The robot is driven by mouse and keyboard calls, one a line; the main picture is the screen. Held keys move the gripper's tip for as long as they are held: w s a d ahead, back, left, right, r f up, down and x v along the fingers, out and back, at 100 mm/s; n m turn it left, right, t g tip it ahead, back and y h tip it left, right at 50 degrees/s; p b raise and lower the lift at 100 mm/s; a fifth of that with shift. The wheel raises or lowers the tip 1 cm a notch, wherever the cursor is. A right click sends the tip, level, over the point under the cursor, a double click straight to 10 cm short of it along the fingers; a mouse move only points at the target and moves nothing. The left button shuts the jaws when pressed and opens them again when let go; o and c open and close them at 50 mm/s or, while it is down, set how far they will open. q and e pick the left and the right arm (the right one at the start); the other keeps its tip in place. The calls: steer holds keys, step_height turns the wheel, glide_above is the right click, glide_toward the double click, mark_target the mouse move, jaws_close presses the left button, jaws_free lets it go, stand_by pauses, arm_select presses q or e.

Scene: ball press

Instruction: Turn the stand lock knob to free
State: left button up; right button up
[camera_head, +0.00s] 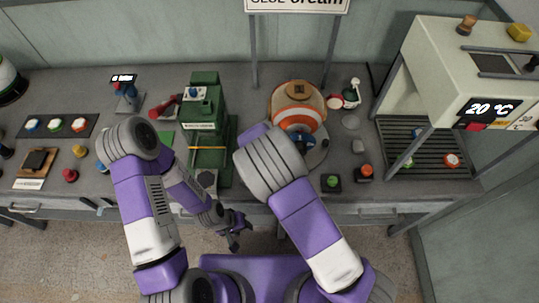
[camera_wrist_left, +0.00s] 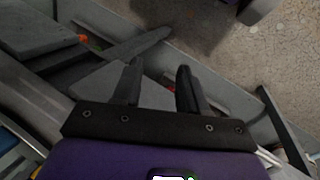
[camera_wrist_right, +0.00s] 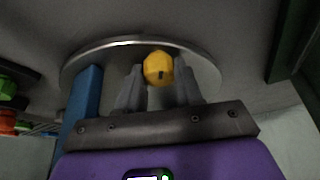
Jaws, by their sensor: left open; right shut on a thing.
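The yellow knob (camera_wrist_right: 158,68), which I take to be the stand lock knob, shows in the right wrist view with a small dark mark on its face. It sits in front of a round metal plate (camera_wrist_right: 88,62). My right gripper (camera_wrist_right: 157,84) is shut on it, one finger on each side. In the head view the knob and right gripper are hidden behind my right arm. The stand holds an orange and white ball (camera_head: 297,113) at the back. My left gripper (camera_head: 238,237) is open and empty, low in front of the counter; it also shows in the left wrist view (camera_wrist_left: 159,75).
A blue post (camera_wrist_right: 84,100) stands left of my right fingers. A green press (camera_head: 206,110) is left of the ball stand. Green and orange buttons (camera_head: 331,181) lie to the right front. A white cabinet (camera_head: 430,65) with a temperature display stands at far right.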

steer(key=shift+n+y+b, duration=0.7)
steer(key=shift+n+y, duration=0.1)
steer(key=shift+n, duration=1)
steer(key=o, duration=1)
steer(key=shift+o, duration=0.2)
